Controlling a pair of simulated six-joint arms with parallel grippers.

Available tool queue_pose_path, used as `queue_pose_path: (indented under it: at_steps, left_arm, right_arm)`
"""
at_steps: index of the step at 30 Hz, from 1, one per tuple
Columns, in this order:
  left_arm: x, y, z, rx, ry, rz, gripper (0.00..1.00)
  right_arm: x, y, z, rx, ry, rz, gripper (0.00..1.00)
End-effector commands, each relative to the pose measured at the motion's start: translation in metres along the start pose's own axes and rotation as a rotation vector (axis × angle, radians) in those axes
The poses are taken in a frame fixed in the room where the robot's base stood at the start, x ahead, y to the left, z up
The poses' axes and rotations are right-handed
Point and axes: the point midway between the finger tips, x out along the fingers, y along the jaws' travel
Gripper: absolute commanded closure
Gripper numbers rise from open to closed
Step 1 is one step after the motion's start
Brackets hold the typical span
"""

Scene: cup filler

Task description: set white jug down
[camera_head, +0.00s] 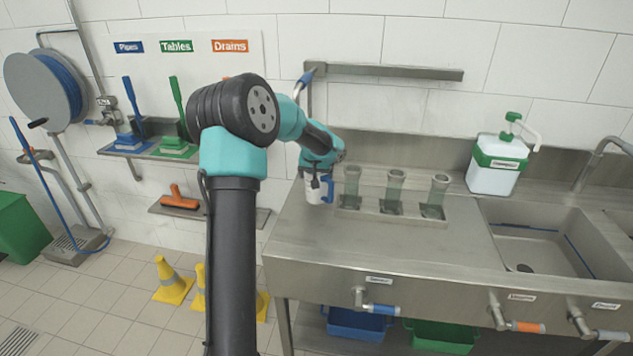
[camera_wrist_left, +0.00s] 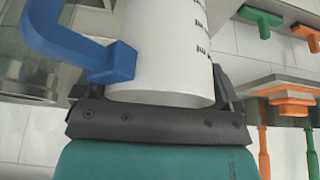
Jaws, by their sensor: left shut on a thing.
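The white jug (camera_head: 316,190) with a blue handle is at the left end of the steel counter, left of the clear tubes. My left gripper (camera_head: 318,178) is shut on it, coming from above and behind in the head view. In the left wrist view the white jug (camera_wrist_left: 165,45) fills the space between the dark fingers, with black measuring marks on its wall and its blue handle (camera_wrist_left: 75,45) to the left. I cannot tell whether its base touches the counter. My right gripper is not in view.
A rack of clear tubes (camera_head: 391,192) stands just right of the jug. A white and green pump container (camera_head: 496,165) stands by the sink (camera_head: 535,245). The front of the steel counter (camera_head: 370,250) is clear. Yellow cones (camera_head: 172,282) stand on the floor at left.

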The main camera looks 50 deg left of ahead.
Motion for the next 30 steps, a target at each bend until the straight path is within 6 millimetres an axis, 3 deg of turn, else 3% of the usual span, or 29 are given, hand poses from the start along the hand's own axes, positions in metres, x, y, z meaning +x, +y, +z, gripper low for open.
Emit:
queue_pose_path:
  at_steps: [5,13,26,27,30]
  left_arm:
    - [0.003,-0.001,-0.006,-0.002,0.001,0.0,0.35]
    - [0.034,-0.002,0.007,-0.001,0.0,0.0,0.35]
    - [0.038,-0.001,0.009,0.0,0.0,-0.001,0.35]
    - [0.038,-0.001,0.009,0.0,0.0,-0.001,0.08]
    - [0.038,-0.001,0.009,0.0,0.0,0.0,0.0]
  right_arm:
    - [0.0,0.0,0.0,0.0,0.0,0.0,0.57]
    - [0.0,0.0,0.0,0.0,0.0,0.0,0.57]
    - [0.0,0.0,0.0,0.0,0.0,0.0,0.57]
    - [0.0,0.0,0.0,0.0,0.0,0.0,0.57]
    - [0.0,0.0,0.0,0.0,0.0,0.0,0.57]
